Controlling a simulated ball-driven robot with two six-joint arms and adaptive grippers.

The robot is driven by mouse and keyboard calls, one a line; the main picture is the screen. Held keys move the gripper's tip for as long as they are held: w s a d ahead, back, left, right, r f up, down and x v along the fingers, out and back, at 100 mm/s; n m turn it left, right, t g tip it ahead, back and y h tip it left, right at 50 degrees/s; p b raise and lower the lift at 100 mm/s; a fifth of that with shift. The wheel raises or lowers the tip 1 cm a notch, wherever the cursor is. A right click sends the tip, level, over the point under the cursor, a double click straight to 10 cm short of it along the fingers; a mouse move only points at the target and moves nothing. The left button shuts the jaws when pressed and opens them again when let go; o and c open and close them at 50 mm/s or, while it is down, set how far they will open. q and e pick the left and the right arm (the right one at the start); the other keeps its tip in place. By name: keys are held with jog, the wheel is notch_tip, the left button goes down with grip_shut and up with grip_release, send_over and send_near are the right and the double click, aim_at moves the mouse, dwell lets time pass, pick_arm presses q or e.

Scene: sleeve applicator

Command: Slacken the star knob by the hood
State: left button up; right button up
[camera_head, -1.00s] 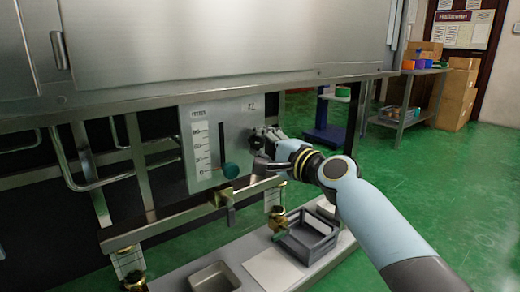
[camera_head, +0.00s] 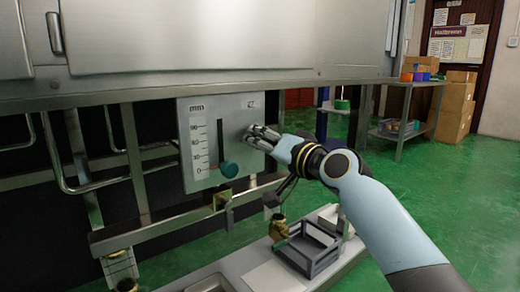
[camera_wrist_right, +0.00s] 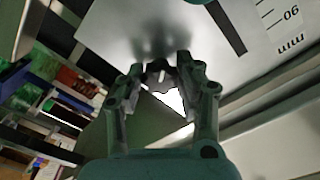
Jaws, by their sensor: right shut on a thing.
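The dark star knob (camera_wrist_right: 158,73) sits on the pale metal scale panel (camera_head: 232,105), right of its vertical slot. In the right wrist view it is between the two fingertips of my right gripper (camera_wrist_right: 157,76), which is shut on it. In the head view my right gripper (camera_head: 257,133) reaches the panel from the right, and its fingers mostly hide the knob. The steel hood (camera_head: 220,40) is directly above the panel. My left gripper is not in view.
A steel rail (camera_head: 190,200) and brass fittings (camera_head: 278,228) lie below the panel. A grey tray (camera_head: 307,247) stands on the low shelf. Bent metal handles (camera_head: 75,170) are at left. The green floor (camera_head: 450,190) at right is open.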

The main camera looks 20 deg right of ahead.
pick_arm(q)
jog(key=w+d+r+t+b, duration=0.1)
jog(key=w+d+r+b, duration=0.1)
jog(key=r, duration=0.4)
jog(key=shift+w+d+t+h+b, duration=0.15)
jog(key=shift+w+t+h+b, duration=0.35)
jog(key=shift+b, duration=0.75)
pick_arm(e)
jog(key=shift+f+n, duration=0.15)
jog(key=shift+n, duration=2.65)
jog(key=shift+f+n, duration=0.1)
jog(key=shift+n, duration=2.7)
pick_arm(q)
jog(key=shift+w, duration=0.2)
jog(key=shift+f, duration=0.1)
pick_arm(e)
jog(key=o, duration=1.2)
jog(key=shift+r, duration=0.15)
jog(key=shift+c, duration=0.2)
jog(key=shift+d, duration=0.1)
jog(key=v, duration=1.2)
